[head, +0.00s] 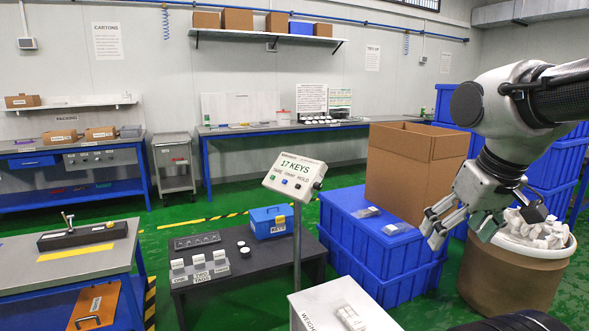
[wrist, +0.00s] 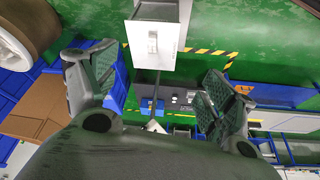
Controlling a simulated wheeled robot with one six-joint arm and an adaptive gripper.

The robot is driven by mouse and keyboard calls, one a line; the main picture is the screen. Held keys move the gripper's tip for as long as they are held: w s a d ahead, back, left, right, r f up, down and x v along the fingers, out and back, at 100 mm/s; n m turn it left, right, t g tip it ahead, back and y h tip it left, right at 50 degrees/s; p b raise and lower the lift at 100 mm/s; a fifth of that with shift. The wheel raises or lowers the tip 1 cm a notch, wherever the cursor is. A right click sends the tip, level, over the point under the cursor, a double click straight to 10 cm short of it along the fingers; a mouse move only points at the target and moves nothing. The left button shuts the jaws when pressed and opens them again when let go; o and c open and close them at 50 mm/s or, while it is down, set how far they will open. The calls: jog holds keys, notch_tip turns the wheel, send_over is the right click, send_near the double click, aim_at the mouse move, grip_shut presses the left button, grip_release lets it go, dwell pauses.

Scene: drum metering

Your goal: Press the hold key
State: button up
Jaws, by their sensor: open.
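A tilted white display box (head: 294,174) stands on a thin grey post in the middle of the head view. A row of small keys sits under the words. The hold key (head: 297,186) is the rightmost, below HOLD, and its colour is hard to make out. My gripper (head: 461,230) is open and empty at the right, well apart from the display box and above the blue crates' right side. In the wrist view my gripper (wrist: 155,92) has its fingers spread wide, with nothing between them.
A tall open carton (head: 412,165) stands on blue crates (head: 375,255) between the display and my arm. A drum of pale pieces (head: 513,280) is below my gripper. A white weighing stand (head: 318,310) is in front. A dark low table (head: 245,275) stands behind the post.

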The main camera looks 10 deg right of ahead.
jog(key=shift+c, duration=0.4)
grip_shut()
dwell(1.4)
